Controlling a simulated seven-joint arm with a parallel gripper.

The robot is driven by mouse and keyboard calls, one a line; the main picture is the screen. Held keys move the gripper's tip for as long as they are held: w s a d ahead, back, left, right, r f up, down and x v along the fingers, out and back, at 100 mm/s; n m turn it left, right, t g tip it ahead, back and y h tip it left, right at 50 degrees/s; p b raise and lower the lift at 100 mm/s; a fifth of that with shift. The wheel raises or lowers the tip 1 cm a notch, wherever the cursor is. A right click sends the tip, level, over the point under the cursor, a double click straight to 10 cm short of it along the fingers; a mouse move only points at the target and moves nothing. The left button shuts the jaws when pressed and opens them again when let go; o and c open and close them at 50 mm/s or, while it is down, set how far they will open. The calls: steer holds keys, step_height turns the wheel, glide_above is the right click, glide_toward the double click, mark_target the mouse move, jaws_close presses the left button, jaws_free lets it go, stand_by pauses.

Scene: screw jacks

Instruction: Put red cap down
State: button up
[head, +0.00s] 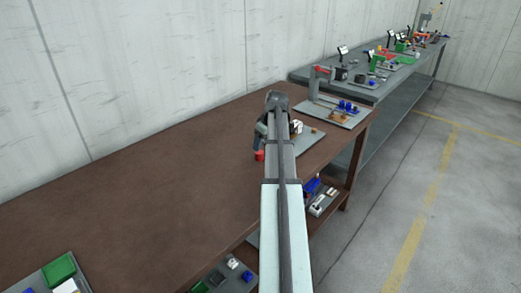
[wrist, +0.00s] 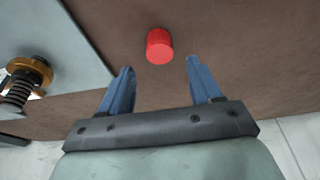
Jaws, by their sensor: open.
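The red cap (wrist: 159,46) stands on the brown table, just beyond my open fingertips in the wrist view. It also shows in the head view (head: 259,155), beside my arm. My gripper (wrist: 159,66) is open, with its two blue fingers apart and nothing between them. The cap lies ahead of the gap and looks clear of both fingers. In the head view my arm hides most of the gripper.
A grey plate (wrist: 62,45) with a brass and black screw part (wrist: 28,80) lies left of the cap in the wrist view. The brown table (head: 130,190) is widely clear to the left. Another plate with blue parts (head: 345,106) stands farther back.

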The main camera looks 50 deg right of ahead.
steer(key=shift+v, duration=2.9)
